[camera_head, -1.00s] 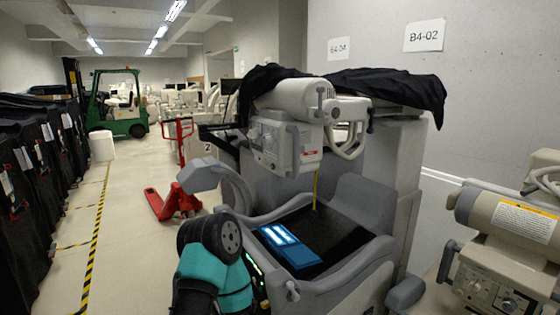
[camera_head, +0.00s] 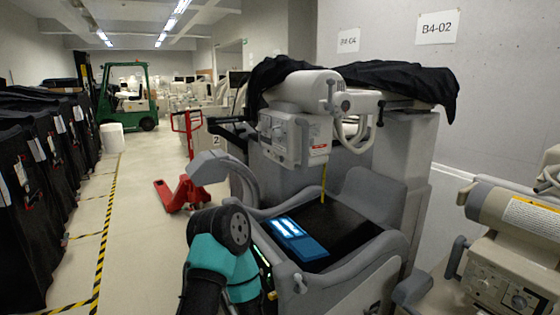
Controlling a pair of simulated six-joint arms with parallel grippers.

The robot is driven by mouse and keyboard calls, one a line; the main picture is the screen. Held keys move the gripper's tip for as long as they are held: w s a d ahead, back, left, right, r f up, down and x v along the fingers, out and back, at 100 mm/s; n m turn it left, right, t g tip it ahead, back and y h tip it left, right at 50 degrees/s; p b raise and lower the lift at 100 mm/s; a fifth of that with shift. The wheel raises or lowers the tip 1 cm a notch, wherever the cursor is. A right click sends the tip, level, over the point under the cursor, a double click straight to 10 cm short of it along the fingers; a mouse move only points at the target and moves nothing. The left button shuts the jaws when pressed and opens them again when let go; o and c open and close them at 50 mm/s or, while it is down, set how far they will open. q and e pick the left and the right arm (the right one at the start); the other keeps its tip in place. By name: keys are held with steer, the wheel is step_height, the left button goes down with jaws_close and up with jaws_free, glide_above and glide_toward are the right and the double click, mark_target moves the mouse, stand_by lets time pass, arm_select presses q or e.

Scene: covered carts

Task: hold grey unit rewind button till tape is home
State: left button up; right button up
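The grey unit (camera_head: 265,177), a wheeled cart with a black cloth over its top, stands at centre. A boxy off-white head with a knobbed panel (camera_head: 282,137) hangs at its upper front. A narrow yellow tape (camera_head: 323,180) hangs straight from under the head towards the black tray (camera_head: 345,222). A blue device (camera_head: 300,240) with a lit screen lies on the tray. I cannot pick out the rewind button. A teal and black arm of mine bends in front of the unit at the bottom. Neither gripper's fingers show.
A beige unit (camera_head: 500,270) stands close at the right. Black-covered carts (camera_head: 30,200) line the left. A red pallet truck (camera_head: 185,185), a white bin (camera_head: 112,138) and a green forklift (camera_head: 135,105) stand further back. The aisle floor beside the yellow-black line is open.

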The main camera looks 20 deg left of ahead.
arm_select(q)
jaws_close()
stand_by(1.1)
